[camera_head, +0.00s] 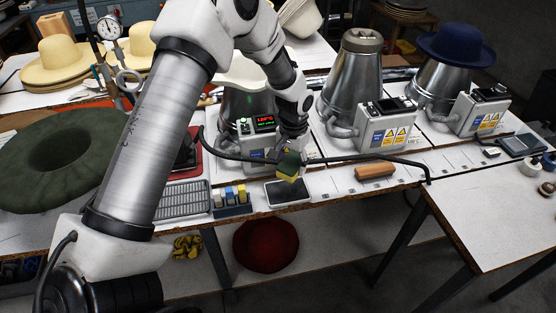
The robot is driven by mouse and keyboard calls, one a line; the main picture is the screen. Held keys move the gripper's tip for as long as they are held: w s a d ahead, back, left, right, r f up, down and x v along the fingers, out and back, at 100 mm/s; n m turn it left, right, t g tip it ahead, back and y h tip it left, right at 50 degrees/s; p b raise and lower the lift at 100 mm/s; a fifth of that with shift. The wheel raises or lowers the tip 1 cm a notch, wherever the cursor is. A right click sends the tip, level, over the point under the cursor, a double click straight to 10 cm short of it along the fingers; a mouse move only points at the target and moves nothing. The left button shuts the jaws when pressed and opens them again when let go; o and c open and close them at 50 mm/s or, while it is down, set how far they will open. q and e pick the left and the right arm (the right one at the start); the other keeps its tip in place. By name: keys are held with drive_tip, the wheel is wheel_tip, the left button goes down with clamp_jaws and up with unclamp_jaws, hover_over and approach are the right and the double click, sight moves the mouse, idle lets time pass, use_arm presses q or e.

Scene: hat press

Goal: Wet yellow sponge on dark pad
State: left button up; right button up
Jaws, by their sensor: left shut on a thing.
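The yellow sponge (286,177), with a dark green upper side, is in the camera_head view near the middle. My left gripper (290,156) is shut on it from above, and its fingertips are partly hidden. The sponge is tilted and appears just above the back edge of the dark pad (288,194), a flat dark rectangle in a light tray near the table's front edge. I cannot tell whether sponge and pad touch. My right gripper is not in view.
A wooden-backed brush (375,170) lies right of the pad; a rack of small bottles (231,197) and a grey grate (182,200) stand left. Metal steamers (349,80) stand behind. A green hat (58,158) is far left.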

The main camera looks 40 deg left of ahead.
sight(287, 191)
use_arm(q)
drive_tip(key=shift+s+a+f, duration=0.25)
drive_tip(key=shift+s+f, duration=0.05)
drive_tip(key=shift+f, duration=0.3)
drive_tip(key=shift+s+a+f, duration=0.25)
drive_tip(key=shift+s+f, duration=0.05)
drive_tip(key=shift+f, duration=0.25)
drive_tip(key=f+b, duration=0.4)
drive_tip(key=b, duration=0.1)
drive_tip(key=shift+d+f, duration=0.25)
drive_tip(key=shift+f, duration=0.15)
drive_tip(key=shift+w+a+f+b, duration=0.1)
drive_tip(key=shift+f+b, duration=0.2)
drive_tip(key=shift+f, duration=0.05)
drive_tip(key=shift+r, duration=0.1)
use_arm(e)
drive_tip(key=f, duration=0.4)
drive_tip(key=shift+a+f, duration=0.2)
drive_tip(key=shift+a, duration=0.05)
use_arm(q)
drive_tip(key=shift+f, duration=0.45)
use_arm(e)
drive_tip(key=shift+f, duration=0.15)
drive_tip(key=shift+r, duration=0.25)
use_arm(q)
wheel_tip(287, 191, up, 7)
drive_tip(key=p, duration=0.7)
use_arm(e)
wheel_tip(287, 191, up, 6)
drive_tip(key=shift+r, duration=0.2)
